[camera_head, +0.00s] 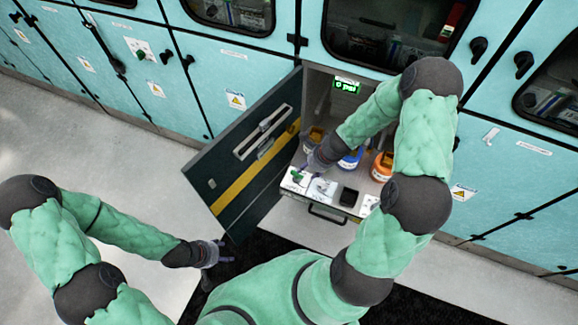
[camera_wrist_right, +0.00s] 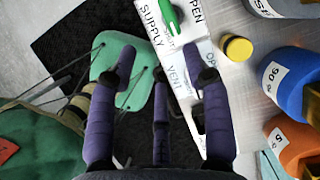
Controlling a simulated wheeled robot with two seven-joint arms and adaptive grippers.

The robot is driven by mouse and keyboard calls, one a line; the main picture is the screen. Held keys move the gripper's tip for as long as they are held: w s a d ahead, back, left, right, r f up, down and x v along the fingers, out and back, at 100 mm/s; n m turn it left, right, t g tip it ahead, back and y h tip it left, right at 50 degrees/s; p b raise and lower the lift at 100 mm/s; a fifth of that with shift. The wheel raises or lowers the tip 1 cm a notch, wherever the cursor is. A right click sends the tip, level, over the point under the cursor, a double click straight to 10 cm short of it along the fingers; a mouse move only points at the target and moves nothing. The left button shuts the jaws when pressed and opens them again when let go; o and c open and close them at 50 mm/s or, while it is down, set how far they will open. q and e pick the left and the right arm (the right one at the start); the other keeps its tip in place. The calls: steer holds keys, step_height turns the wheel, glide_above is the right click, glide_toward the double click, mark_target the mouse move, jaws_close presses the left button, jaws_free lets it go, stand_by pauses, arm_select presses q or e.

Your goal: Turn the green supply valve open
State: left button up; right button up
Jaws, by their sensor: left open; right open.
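The green supply valve (camera_head: 297,175) is a small green handle on the white panel of the open cabinet's pull-out shelf. In the right wrist view the handle (camera_wrist_right: 171,14) shows at the top edge, cut off by the frame, between the words SUPPLY and OPEN. My right gripper (camera_head: 316,162) is just beside the valve; its fingers (camera_wrist_right: 159,60) are spread and empty, apart from the handle. The VENT label (camera_wrist_right: 178,78) lies close to its fingers. My left gripper (camera_head: 212,253) is open and empty, low at the left of the open door.
The dark cabinet door (camera_head: 228,185) stands swung open at the left. A blue bottle (camera_wrist_right: 292,78) and an orange bottle (camera_wrist_right: 286,140) stand behind the panel, with a yellow-topped cylinder (camera_wrist_right: 237,48) nearer. A black square part (camera_head: 349,197) sits right of the valve. Floor at left is clear.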

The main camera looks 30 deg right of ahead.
mark_target(300, 175)
steer(key=shift+m, duration=0.7)
steer(key=b+x, duration=0.1)
steer(key=x, duration=0.1)
steer(key=w+b+x, duration=0.1)
steer(key=b+x, duration=0.1)
steer(key=x, duration=0.1)
steer(key=b+x, duration=0.1)
steer(key=x, duration=0.2)
steer(key=shift+w+d+r+b, duration=0.15)
steer(key=shift+w+b, duration=0.15)
steer(key=shift+b, duration=0.05)
steer(key=shift+b+x, duration=0.35)
steer(key=shift+x, duration=0.5)
steer(key=shift+r, duration=0.1)
jaws_close()
